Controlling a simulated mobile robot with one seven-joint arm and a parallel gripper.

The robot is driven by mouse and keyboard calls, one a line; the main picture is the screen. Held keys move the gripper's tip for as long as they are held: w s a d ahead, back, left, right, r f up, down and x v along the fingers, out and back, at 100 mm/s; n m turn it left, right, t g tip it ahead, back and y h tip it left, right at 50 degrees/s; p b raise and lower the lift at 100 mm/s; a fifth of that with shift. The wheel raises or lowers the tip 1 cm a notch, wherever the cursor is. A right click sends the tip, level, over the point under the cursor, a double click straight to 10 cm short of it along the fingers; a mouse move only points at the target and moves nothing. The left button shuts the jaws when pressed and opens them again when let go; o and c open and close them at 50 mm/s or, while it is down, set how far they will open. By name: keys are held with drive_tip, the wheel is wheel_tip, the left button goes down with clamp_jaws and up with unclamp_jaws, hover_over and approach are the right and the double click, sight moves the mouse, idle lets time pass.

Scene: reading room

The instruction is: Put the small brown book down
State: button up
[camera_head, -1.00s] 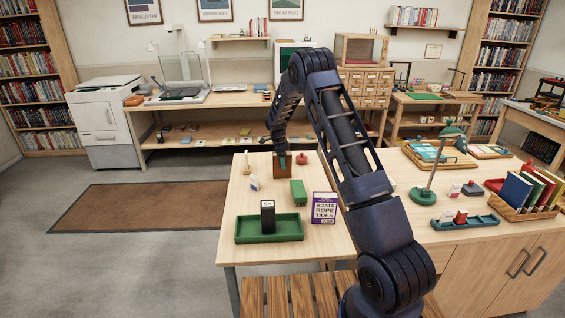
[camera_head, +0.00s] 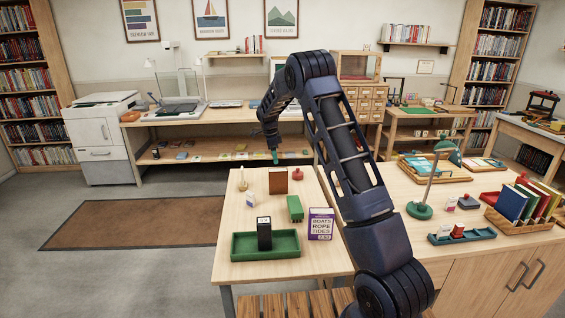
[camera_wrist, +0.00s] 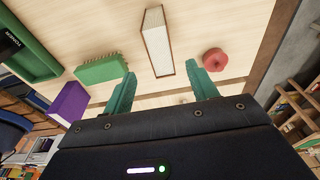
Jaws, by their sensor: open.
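The small brown book (camera_head: 278,181) stands upright on the light wooden table (camera_head: 230,216), towards its far end. In the wrist view the book (camera_wrist: 158,42) shows its pale page edges from above, between and beyond my fingertips. My gripper (camera_head: 275,157) is above the book in the head view, with its green fingers pointing down. In the wrist view my gripper (camera_wrist: 165,83) has its two fingers spread wide with nothing between them, apart from the book.
A red knobbed object (camera_head: 297,174) stands right of the book, and a green ridged block (camera_head: 295,208) stands nearer. A green tray (camera_head: 240,251) holds a black box (camera_head: 264,233).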

drive_tip(key=s+d+r+n+t+y, duration=0.1)
drive_tip(key=s+d+r+n, duration=0.2)
drive_tip(key=s+d+r, duration=0.35)
drive_tip(key=s+d+r+n, duration=0.2)
drive_tip(key=s+d+r, duration=0.1)
drive_tip(key=s+r, duration=0.55)
drive_tip(key=s+d+r+n+t+y, duration=0.1)
drive_tip(key=s+d+r+n, duration=0.2)
drive_tip(key=s+d+r, duration=0.35)
drive_tip(key=s+d+n+t, duration=0.1)
drive_tip(key=s+n, duration=0.4)
drive_tip(key=s, duration=1.1)
drive_tip(key=s+d+n+t, duration=0.1)
drive_tip(key=s+d+n, duration=0.2)
drive_tip(key=s, duration=1.3)
drive_tip(key=shift+s+d+f+n+t, duration=0.3)
drive_tip(key=shift+f+n, duration=0.05)
drive_tip(key=shift+n, duration=0.65)
